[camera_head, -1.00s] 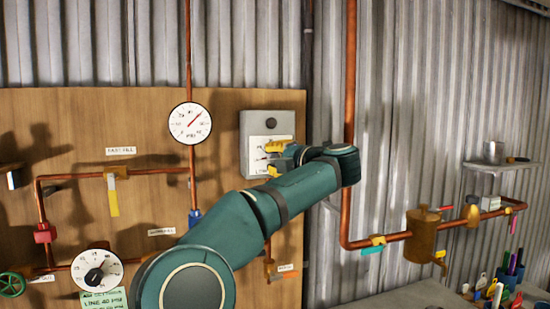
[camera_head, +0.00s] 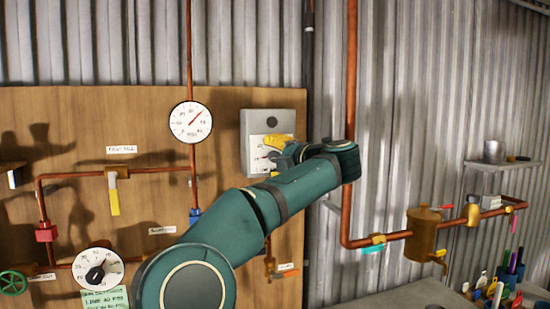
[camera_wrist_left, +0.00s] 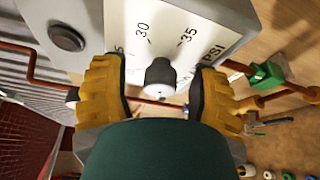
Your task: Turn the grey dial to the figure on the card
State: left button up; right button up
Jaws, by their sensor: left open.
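The grey dial is a dark grey knob (camera_wrist_left: 160,76) on a white scale marked 30, 35 and PSI, on the front of a grey box (camera_head: 249,124). My left gripper (camera_head: 275,146) is at the box face and hides most of the scale in the head view. In the left wrist view its two yellow fingers (camera_wrist_left: 160,95) stand open on either side of the knob, with gaps showing. The knob's pointer cannot be made out. The green card (camera_head: 104,301) is at the bottom left, cut by the frame edge; a line seems to read "LINE 40 PSI". My right gripper is out of view.
A round gauge (camera_head: 190,122) hangs left of the box. Another white dial with a black knob (camera_head: 96,273) is above the card. Copper pipe (camera_head: 347,220) runs right of the board. A bench (camera_head: 400,292) with pens and a small shelf (camera_head: 500,166) stand at right.

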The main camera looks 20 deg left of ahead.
pick_arm(q)
jog(key=shift+d, duration=0.1)
jog(key=f+v, duration=0.1)
jog(key=v, duration=1)
jog(key=shift+s+d+r, duration=0.3)
jog(key=shift+d+r, duration=0.05)
jog(key=shift+r, duration=0.15)
